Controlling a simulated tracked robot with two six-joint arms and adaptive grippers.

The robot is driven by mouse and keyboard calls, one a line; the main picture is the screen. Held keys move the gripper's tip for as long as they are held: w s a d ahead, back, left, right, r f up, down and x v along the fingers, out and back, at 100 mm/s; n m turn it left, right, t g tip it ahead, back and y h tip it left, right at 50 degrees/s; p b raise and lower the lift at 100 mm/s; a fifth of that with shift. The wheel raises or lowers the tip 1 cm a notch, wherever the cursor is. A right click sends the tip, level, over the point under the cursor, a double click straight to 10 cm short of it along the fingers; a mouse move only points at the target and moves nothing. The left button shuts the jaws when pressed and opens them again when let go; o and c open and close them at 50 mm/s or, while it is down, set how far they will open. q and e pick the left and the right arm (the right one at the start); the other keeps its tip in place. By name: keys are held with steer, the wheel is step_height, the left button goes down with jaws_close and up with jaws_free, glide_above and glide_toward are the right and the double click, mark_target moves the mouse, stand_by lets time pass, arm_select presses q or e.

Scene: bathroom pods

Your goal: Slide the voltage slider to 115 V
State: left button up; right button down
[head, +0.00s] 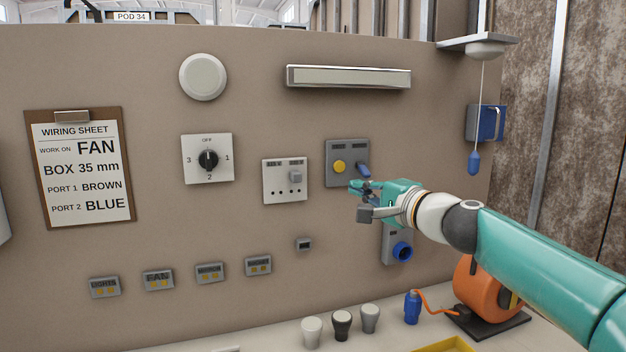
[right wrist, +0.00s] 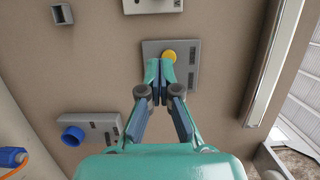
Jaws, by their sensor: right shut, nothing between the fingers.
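The slider is probably the pale plate (head: 284,193) in the middle of the wall, with two small labels on top, a grey knob (head: 295,176) under the right one and small dark holes below. The label print is too small to read surely. Part of a plate (right wrist: 152,5), likely the same one, shows at the top edge of the right wrist view. My right gripper (head: 358,189) is shut and empty, right of the pale plate and apart from it, in front of the lower part of a grey plate (head: 345,152). My left gripper is not in view.
A blue round socket (head: 402,251) sits below my right gripper. A rotary dial (head: 208,160) is left of the pale plate. A pull cord (head: 474,163) hangs at right. Knobs (head: 342,322) stand on the counter.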

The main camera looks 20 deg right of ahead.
mark_target(296, 177)
steer(key=p+x, duration=0.5)
steer(key=x, duration=0.5)
steer(key=shift+w+r+p, duration=0.1)
steer(key=shift+w+p, duration=0.05)
steer(key=shift+p, duration=0.2)
steer(key=a, duration=0.2)
steer(key=a+b, duration=0.1)
steer(key=shift+s+a, duration=0.2)
steer(key=shift+s, duration=0.05)
steer(key=shift+a+f, duration=0.2)
steer(key=shift+f, duration=0.05)
steer(key=shift+a, duration=0.1)
steer(key=shift+a, duration=2.05)
